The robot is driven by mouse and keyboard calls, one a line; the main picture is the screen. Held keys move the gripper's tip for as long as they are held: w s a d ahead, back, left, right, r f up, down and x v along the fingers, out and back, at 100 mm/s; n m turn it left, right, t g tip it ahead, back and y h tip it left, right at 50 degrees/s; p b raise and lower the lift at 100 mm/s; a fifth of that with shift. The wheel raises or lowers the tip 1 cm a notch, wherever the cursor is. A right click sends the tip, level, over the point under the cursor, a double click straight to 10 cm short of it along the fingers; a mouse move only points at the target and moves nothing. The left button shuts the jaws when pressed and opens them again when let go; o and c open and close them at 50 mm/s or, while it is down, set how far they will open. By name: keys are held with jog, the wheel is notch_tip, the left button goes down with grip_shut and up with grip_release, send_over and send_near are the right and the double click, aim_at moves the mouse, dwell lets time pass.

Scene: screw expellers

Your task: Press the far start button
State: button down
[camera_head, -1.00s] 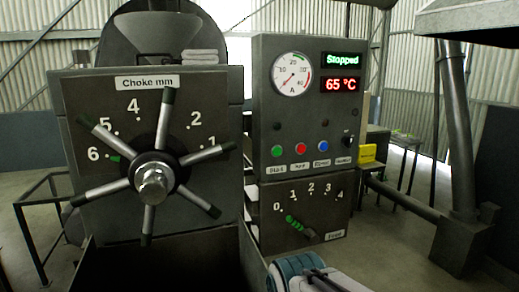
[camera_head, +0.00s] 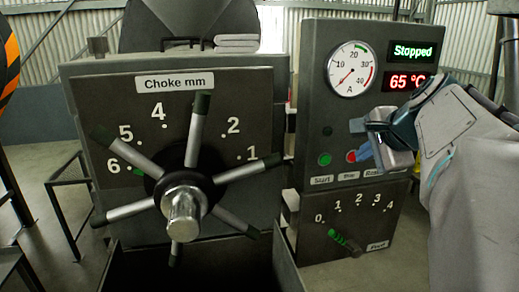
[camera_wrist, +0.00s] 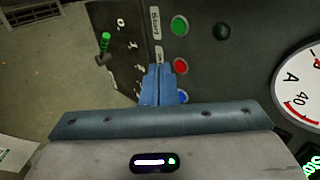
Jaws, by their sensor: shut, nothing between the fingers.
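A control panel (camera_head: 312,100) carries a round green button (camera_head: 324,159) above a label reading "Start". The green button also shows in the wrist view (camera_wrist: 180,25). A red button (camera_head: 351,156) is just to its right; it also shows in the wrist view (camera_wrist: 180,66). My gripper (camera_head: 363,151) is in front of the panel, right of the green button, its blue fingertips closest to the red button in the picture. In the wrist view my gripper (camera_wrist: 158,68) is shut and empty, apart from the green button. A blue button (camera_wrist: 182,97) is partly hidden by the fingers.
A press with a spoked choke wheel (camera_head: 182,205) stands left, its spokes sticking out towards me. A feed dial (camera_head: 345,243) is below the buttons. The display (camera_head: 413,51) reads "Stopped". A dark green lamp (camera_wrist: 222,31) sits beside the green button.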

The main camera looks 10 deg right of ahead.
jog(key=p, duration=0.3)
send_near(326, 158)
notch_tip(326, 158, down, 6)
jog(key=w, duration=0.3)
jog(key=shift+w+r, duration=0.15)
jog(key=shift+w, duration=0.5)
jog(key=shift+w, duration=0.1)
jog(key=shift+w+a+r+p, duration=0.1)
jog(key=shift+w+p, duration=0.2)
jog(key=shift+w, duration=0.25)
jog(key=shift+r, duration=0.15)
